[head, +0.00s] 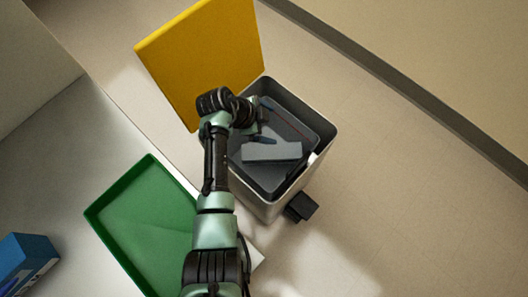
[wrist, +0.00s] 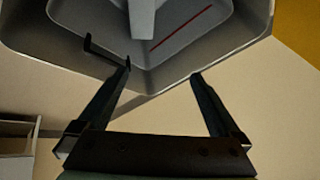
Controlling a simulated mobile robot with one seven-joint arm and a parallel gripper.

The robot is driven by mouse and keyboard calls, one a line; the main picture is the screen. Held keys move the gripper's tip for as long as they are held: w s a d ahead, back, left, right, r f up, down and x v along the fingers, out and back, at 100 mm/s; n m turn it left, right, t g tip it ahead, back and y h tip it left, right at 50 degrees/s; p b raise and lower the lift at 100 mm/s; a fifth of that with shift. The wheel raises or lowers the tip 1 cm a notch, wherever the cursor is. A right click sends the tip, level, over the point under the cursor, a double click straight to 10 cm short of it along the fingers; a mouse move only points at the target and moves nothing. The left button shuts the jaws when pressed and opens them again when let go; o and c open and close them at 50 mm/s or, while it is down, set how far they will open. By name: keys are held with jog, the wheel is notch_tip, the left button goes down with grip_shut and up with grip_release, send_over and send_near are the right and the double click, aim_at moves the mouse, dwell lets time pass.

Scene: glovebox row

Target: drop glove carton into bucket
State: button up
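The bucket (head: 322,128) is a grey square bin on the floor with its yellow lid (head: 200,55) standing open. A light grey box-shaped piece (head: 272,152) lies inside it; I cannot tell whether it is the glove carton. The bin's inside and a grey piece (wrist: 141,18) in it also show in the wrist view. My gripper (wrist: 160,72) is over the bin, its two fingers spread apart with nothing between them. In the head view the gripper is partly hidden by my wrist. A blue carton (head: 24,262) sits at the lower left, cut by the frame edge.
A green tray (head: 118,200) lies on the pale bench (head: 60,165) left of my arm. A black pedal-like block (head: 301,207) sticks out at the bin's foot. The floor right of the bin is clear up to the wall.

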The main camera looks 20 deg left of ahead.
jog(key=p+v, duration=0.2)
jog(key=v, duration=1.1)
jog(key=shift+p, duration=0.3)
